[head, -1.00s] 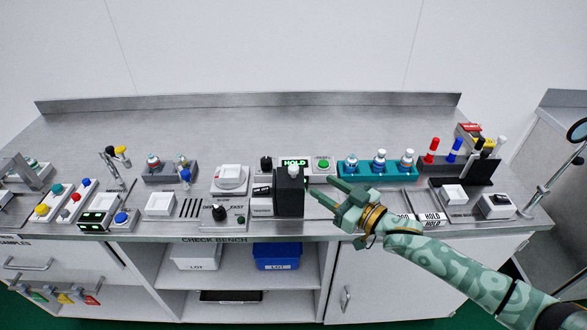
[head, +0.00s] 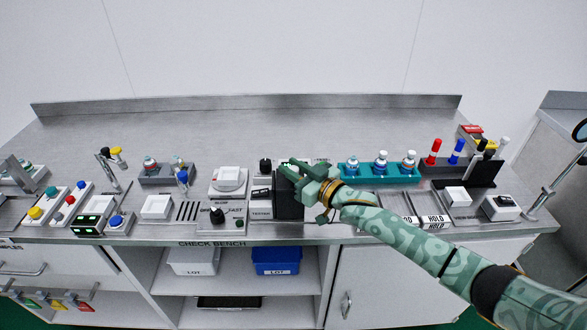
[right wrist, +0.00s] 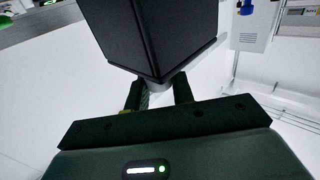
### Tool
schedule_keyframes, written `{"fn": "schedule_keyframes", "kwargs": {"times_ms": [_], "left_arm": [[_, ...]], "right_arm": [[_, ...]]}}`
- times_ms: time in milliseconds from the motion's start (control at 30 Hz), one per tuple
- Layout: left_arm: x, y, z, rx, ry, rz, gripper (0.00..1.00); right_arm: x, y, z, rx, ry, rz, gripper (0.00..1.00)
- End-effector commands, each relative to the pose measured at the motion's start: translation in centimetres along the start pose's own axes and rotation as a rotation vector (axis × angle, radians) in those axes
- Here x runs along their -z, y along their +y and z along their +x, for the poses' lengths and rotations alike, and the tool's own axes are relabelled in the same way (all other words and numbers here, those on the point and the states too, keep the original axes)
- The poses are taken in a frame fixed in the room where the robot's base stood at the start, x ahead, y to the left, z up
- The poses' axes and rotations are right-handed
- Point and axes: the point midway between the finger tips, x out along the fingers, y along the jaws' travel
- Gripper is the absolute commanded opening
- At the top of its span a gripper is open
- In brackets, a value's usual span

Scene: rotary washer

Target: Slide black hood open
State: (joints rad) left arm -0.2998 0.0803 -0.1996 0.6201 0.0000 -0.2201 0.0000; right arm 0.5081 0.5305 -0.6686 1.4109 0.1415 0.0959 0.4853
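The black hood (head: 289,204) is an upright black box on the bench, just right of the tester panel. Its top is partly covered by my right gripper (head: 288,168), which reaches in from the right. The light knob on the hood's top is hidden in the head view. In the right wrist view the hood (right wrist: 153,35) fills the upper middle, close in front of the gripper (right wrist: 160,92). The two fingers stand apart, with a greyish piece under the hood's edge between them; I cannot tell whether they touch it. My left gripper is not in view.
A teal rack (head: 378,174) with several bottles stands right of the hood, close to my arm. A tester panel (head: 261,203) is at its left. The rear bench strip is clear.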

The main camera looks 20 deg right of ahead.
Motion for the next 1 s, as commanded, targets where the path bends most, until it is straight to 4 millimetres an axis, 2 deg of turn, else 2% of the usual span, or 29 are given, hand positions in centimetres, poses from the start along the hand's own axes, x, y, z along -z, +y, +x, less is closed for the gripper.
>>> {"fn": "schedule_keyframes", "kwargs": {"times_ms": [67, 267, 500, 700, 1000], "left_arm": [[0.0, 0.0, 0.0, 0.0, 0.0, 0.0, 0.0], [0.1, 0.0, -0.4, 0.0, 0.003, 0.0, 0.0], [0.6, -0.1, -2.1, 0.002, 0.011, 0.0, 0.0], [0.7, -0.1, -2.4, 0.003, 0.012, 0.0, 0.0], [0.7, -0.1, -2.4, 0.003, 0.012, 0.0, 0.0]], "right_arm": [[0.0, 0.0, 0.0, 0.0, 0.0, 0.0, 0.0], [0.1, 0.7, -0.7, -0.001, -0.002, -0.002, 0.0], [0.2, 4.8, -4.8, -0.003, -0.005, -0.005, 0.0], [0.0, 7.1, -7.1, -0.001, -0.002, -0.002, 0.0], [-0.1, 7.5, -7.5, -0.003, -0.002, -0.001, 0.0]]}}
